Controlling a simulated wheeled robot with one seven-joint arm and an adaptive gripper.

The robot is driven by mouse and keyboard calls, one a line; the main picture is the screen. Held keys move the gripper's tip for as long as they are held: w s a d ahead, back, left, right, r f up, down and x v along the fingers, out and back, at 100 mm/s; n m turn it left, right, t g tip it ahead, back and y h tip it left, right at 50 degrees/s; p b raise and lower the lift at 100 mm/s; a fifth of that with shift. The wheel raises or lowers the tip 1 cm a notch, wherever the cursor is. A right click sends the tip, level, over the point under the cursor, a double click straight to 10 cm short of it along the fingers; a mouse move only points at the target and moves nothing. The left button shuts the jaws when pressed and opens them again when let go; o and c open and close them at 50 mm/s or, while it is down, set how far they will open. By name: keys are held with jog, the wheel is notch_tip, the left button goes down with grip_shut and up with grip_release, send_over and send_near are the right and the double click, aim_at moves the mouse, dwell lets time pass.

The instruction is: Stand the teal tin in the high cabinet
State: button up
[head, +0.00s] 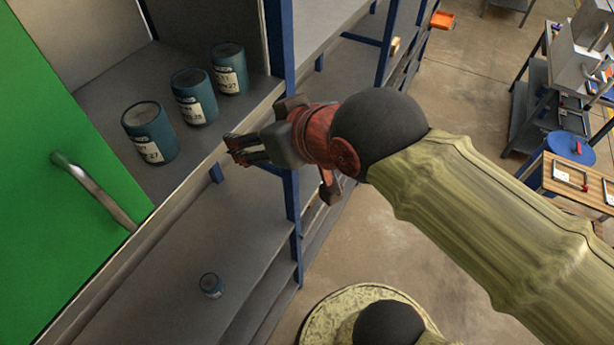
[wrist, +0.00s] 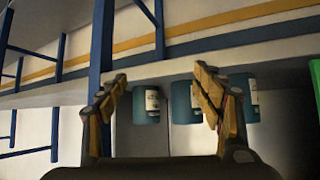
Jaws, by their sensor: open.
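Three teal tins with pale labels stand upright on the upper cabinet's floor in the head view: a near one (head: 150,133), a middle one (head: 194,97) and a far one (head: 229,69). Another teal tin (head: 211,285) stands on the lower shelf and looks smaller. The high cabinet (head: 110,85) is open at the front. My gripper (head: 236,151) is at the cabinet's front edge, to the right of the tins. In the wrist view its open fingers (wrist: 160,100) hold nothing; a tin (wrist: 146,105) shows beyond them, apart from them.
The green door (head: 60,190) with a metal handle stands open at the left. A blue post (head: 279,40) rises at the cabinet's right side, close to my gripper. The lower shelf (head: 150,275) is mostly bare. A workbench with tools (head: 575,180) is far right.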

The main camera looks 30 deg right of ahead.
jog(key=s+d+f+m+g+h, duration=0.1)
jog(key=s+d+f+g, duration=0.1)
jog(key=f, duration=0.4)
jog(key=s+d+f+m+g+h, duration=0.1)
jog(key=s+d+f+g, duration=0.1)
jog(key=s+d+f, duration=0.2)
notch_tip(320, 180, down, 3)
jog(key=shift+s+d+g, duration=0.25)
jog(key=shift+s+g, duration=0.15)
jog(key=shift+s, duration=0.45)
notch_tip(320, 180, down, 29)
jog(key=b, duration=2.8)
jog(key=shift+r+b, duration=0.15)
jog(key=shift+b, duration=0.25)
jog(key=shift+c, duration=1)
